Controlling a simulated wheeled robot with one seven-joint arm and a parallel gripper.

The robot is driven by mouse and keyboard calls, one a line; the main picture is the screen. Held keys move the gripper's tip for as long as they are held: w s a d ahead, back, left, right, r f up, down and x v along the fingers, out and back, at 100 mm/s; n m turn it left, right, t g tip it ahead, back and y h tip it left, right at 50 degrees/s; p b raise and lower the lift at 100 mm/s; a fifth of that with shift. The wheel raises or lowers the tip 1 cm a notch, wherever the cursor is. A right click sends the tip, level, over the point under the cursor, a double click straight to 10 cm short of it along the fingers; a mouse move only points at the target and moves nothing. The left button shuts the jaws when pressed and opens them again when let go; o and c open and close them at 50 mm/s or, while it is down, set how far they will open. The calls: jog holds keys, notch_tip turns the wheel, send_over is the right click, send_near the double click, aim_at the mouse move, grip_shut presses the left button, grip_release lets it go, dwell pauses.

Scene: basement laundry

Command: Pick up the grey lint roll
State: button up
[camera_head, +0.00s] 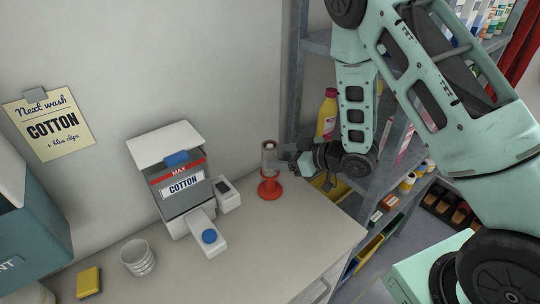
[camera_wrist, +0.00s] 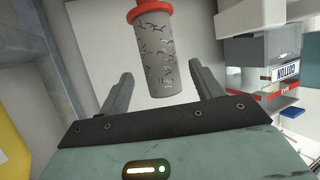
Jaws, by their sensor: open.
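The grey lint roll (camera_head: 269,158) stands upright on a red stand (camera_head: 270,188) near the right end of the counter. In the wrist view the roll (camera_wrist: 159,62) is a grey cylinder with dark marks, and its red end (camera_wrist: 150,8) is at the top. My gripper (camera_head: 284,161) is at the roll from the right in the head view. In the wrist view my gripper (camera_wrist: 158,82) is open, with one finger on each side of the roll. Gaps show between the roll and both fingers.
A grey dispenser labelled COTTON (camera_head: 185,187) stands left of the roll. A white ribbed cup (camera_head: 138,257) and a yellow block (camera_head: 89,282) are farther left. Metal shelves (camera_head: 365,185) with bottles stand right of the counter (camera_head: 290,235). The counter's front right is clear.

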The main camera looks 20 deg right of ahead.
aim_at(265, 156)
jog(key=p+x, duration=0.2)
jog(key=x, duration=0.3)
jog(key=shift+w+a, duration=0.1)
jog(key=shift+a, duration=0.1)
jog(key=shift+w+a+f, duration=0.25)
jog(key=shift+w, duration=0.1)
jog(key=c, duration=1.1)
